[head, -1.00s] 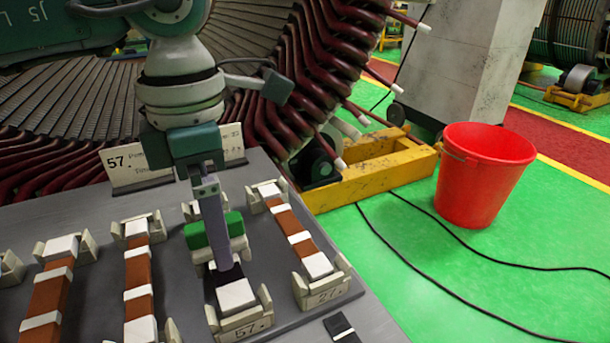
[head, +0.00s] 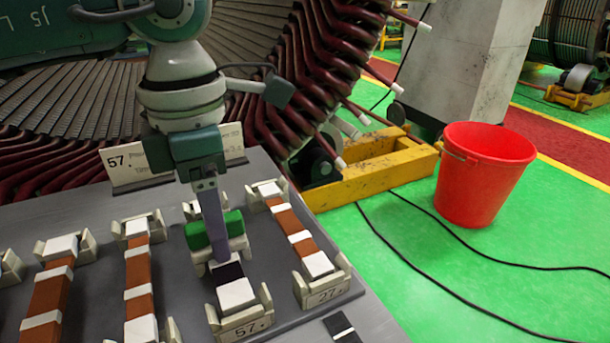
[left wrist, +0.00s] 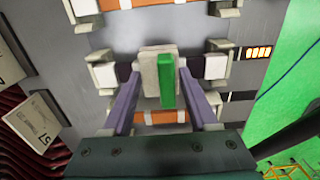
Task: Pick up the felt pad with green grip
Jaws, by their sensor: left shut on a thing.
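The felt pad is a pale block with a green grip (head: 197,236) along its top, over the dark bar in the slot marked 57. It also shows in the left wrist view, the pale block (left wrist: 152,72) beside the green grip (left wrist: 167,85). My left gripper (head: 218,240) reaches down from above, one purple finger against the pad's near side. In the left wrist view the two fingers of my left gripper (left wrist: 162,78) stand on either side of the pad, shut on it. Whether the pad touches the bar is hidden. My right gripper is not in view.
Copper bars with white bands (head: 138,270) lie in pale holders on both sides. A sign reading 57 (head: 130,168) stands behind, before the stator's dark red coils (head: 320,60). A red bucket (head: 482,180) stands on the green floor at right.

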